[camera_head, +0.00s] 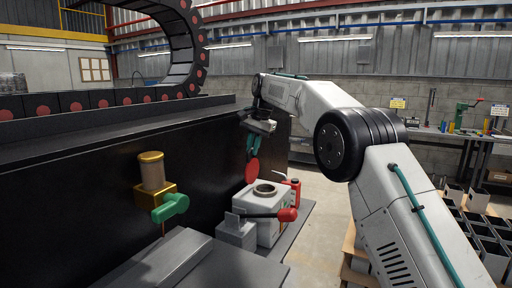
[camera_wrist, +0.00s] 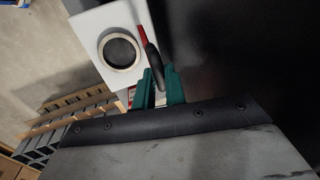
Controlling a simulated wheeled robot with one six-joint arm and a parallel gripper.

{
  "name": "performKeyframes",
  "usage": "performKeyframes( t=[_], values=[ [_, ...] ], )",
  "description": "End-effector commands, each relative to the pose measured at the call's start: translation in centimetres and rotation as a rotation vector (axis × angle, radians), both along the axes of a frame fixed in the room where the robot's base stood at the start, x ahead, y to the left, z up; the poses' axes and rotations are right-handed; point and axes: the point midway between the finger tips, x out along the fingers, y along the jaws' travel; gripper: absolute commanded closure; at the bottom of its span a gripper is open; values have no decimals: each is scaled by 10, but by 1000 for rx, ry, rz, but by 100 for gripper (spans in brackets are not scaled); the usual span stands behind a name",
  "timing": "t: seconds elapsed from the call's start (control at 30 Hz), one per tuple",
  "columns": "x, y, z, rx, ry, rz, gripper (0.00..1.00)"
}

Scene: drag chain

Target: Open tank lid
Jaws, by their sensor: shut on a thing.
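The tank (camera_head: 272,228) is a pale grey-white box low beside the dark machine wall. Its round top opening (camera_head: 264,189) shows uncovered, and it also shows as a dark hole in a pale ring in the wrist view (camera_wrist: 120,50). The lid (camera_head: 251,171), a red disc, stands steeply tilted up beside the opening. In the wrist view the lid (camera_wrist: 150,53) is edge-on, red and dark. My gripper (camera_head: 253,145) has teal fingers and is shut on the lid's edge; the fingers (camera_wrist: 158,88) sit either side of it in the wrist view.
A lever with a red knob (camera_head: 287,214) sticks out at the tank's front. A red bottle (camera_head: 293,190) stands behind the tank. A brass fitting with a green handle (camera_head: 170,207) is on the left.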

Motion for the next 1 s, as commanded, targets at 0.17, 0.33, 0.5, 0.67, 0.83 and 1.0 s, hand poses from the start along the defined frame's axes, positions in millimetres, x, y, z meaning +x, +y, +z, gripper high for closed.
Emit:
performKeyframes(
  t=[0.17, 0.33, 0.5, 0.67, 0.83, 1.0],
  values=[
    [1, 2, 1, -1, -5, 0, 100],
    [1, 3, 1, -1, -5, 1, 100],
    [0, 2, 1, 0, -4, 1, 66],
    [0, 1, 1, 0, -4, 0, 66],
    [0, -1, 9, 0, -5, 0, 66],
    [-3, -7, 36, 0, -6, 0, 66]
  ],
)
